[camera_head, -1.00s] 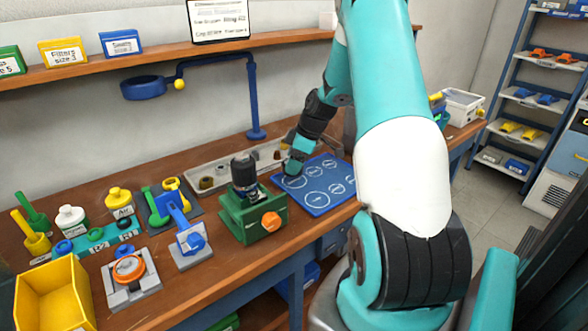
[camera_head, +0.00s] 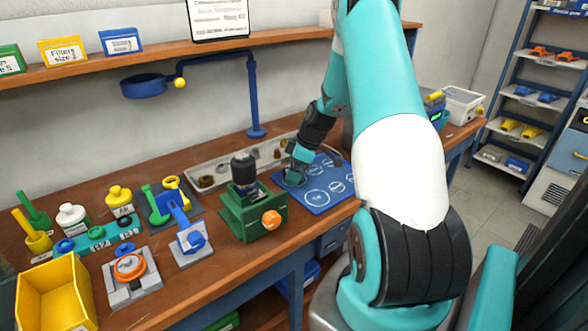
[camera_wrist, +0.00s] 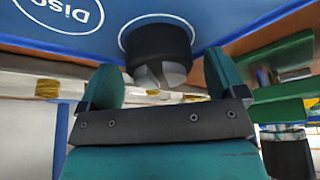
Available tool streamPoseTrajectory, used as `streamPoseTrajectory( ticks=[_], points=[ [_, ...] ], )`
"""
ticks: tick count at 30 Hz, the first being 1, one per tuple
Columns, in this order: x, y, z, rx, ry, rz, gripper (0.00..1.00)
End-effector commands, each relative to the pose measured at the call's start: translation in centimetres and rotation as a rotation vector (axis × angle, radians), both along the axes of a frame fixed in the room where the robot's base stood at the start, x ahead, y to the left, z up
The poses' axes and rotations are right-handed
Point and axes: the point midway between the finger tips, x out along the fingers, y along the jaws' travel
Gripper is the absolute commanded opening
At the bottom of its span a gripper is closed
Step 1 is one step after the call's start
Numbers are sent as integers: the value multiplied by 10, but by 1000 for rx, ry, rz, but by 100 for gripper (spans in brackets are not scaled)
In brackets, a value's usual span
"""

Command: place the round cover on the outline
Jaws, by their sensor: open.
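A dark round cover (camera_wrist: 158,48) with pale metallic facets on its near end stands on the blue mat (camera_wrist: 215,18) in the wrist view. White arcs of an outline show on both sides of its base, so it appears to be inside that circle. My gripper (camera_wrist: 163,85) is open, one teal finger on each side, with the cover apart from and beyond the fingertips. In the head view my gripper (camera_head: 299,160) is over the left back part of the mat (camera_head: 318,207). The cover is hard to make out there, partly hidden by the gripper.
A green vice (camera_head: 250,218) holding a dark regulator body stands just left of the mat. A grey tray (camera_head: 222,178) with small parts lies behind. A blue post (camera_head: 255,100) rises at the back. Tools and a yellow bin (camera_head: 52,295) fill the left bench.

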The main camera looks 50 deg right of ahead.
Motion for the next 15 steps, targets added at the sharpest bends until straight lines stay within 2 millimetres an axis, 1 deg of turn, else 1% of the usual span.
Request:
streamPoseTrajectory(
  ticks=[5,12,15],
  points=[
    [-7,-6,21,-3,-3,-3,90],
    [-24,-17,70,-5,-3,-1,90],
    [-30,-21,88,-4,-3,-2,90]
  ],
)
